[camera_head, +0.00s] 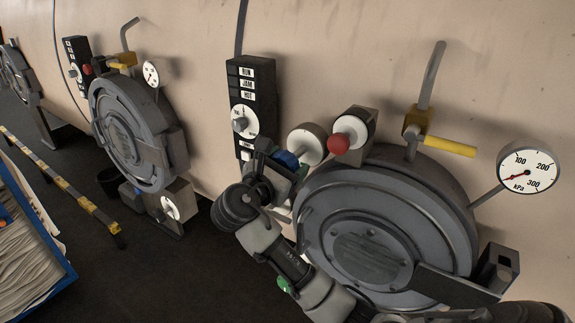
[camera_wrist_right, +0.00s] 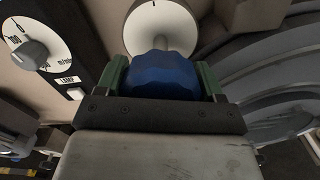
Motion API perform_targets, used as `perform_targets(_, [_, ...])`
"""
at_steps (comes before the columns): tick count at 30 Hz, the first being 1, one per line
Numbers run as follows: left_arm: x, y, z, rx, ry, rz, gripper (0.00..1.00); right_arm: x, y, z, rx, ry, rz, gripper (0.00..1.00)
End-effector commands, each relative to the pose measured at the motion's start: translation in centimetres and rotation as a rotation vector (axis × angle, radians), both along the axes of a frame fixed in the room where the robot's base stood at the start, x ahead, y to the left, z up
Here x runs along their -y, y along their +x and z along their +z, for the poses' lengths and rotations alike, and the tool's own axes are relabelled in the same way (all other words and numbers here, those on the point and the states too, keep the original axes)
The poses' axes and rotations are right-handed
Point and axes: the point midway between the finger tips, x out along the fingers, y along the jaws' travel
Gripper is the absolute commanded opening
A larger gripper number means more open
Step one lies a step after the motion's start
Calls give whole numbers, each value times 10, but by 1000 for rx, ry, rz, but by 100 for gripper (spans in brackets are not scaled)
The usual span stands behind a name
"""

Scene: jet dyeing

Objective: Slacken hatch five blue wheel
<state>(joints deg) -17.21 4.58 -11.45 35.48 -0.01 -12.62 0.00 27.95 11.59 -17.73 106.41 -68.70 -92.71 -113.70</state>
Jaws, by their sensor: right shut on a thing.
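The blue wheel (camera_head: 287,159) sits in front of a white round dial plate (camera_head: 309,142), to the upper left of the large round grey hatch (camera_head: 385,225). In the right wrist view the blue wheel (camera_wrist_right: 160,74) is a faceted knob between the two green-padded fingers. My right gripper (camera_head: 280,168) is shut on it. The gripper hides part of the wheel in the head view. I cannot read a number on the hatch. My left gripper is not in view.
A red knob (camera_head: 339,144) stands just right of the blue wheel. A black control panel (camera_head: 251,100) is at upper left. A yellow-handled valve (camera_head: 450,146) and a kPa gauge (camera_head: 528,168) are at right. Another hatch (camera_head: 132,130) stands further left, with dark floor between.

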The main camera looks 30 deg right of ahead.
Motion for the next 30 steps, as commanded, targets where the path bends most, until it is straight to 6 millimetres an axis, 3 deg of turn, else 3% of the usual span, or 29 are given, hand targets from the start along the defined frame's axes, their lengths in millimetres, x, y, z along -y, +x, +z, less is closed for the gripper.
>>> perform_targets(14, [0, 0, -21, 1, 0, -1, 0, -1, 2, -1, 423, 177, 1, 44])
perform_targets(30, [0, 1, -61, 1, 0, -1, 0, -1, 3, -1, 899, 373, 0, 44])
